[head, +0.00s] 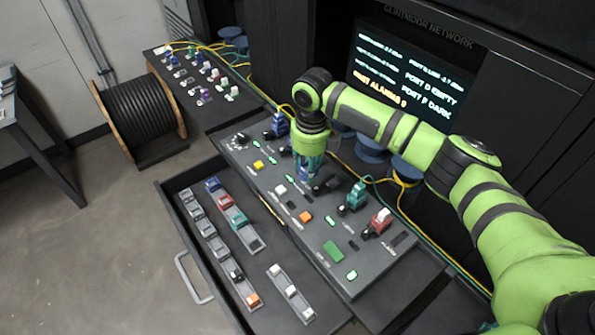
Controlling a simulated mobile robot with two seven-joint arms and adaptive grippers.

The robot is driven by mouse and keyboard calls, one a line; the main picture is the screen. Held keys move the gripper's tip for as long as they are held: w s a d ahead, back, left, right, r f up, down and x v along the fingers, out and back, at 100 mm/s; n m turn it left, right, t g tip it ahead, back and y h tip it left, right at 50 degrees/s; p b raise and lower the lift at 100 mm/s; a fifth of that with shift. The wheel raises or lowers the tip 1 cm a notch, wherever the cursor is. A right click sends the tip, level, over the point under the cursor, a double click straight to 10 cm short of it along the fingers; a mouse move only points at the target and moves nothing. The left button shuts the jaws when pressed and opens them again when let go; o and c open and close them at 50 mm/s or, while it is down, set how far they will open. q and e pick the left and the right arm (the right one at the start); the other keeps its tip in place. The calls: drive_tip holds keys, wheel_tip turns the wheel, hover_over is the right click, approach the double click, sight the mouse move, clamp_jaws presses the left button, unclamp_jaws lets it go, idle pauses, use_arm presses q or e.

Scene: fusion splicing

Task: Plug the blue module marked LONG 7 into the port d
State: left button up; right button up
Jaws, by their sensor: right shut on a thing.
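My right gripper (310,163) points down over the middle of the dark splicing panel (330,262). It is shut on a small blue module (304,174), of which only a little shows beneath the fingers. The module is at or just above the panel's back row; I cannot tell whether it touches a port. Its marking and the port letters are too small to read. Another blue module (277,124) stands upright in the back row to the left. My left gripper is not in view.
A teal module (355,197) and a red-and-white module (379,221) stand on the panel to the right. An open drawer (180,236) holds racks of modules. A screen (405,80) reads "PORT D EMPTY". Yellow cables (405,183) run behind the panel.

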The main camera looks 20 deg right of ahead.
drive_tip(key=w+d+b, duration=0.2)
drive_tip(key=d+b, duration=0.2)
drive_tip(key=d, duration=0.4)
drive_tip(key=shift+f+b, duration=2.1)
drive_tip(key=shift+f, duration=1.05)
drive_tip(key=shift+f+b, duration=0.4)
drive_tip(key=shift+f, duration=0.15)
drive_tip(key=o, duration=1)
drive_tip(key=shift+o, duration=0.2)
drive_tip(key=shift+r, duration=0.1)
wheel_tip(320, 180, up, 12)
drive_tip(key=shift+s, duration=0.15)
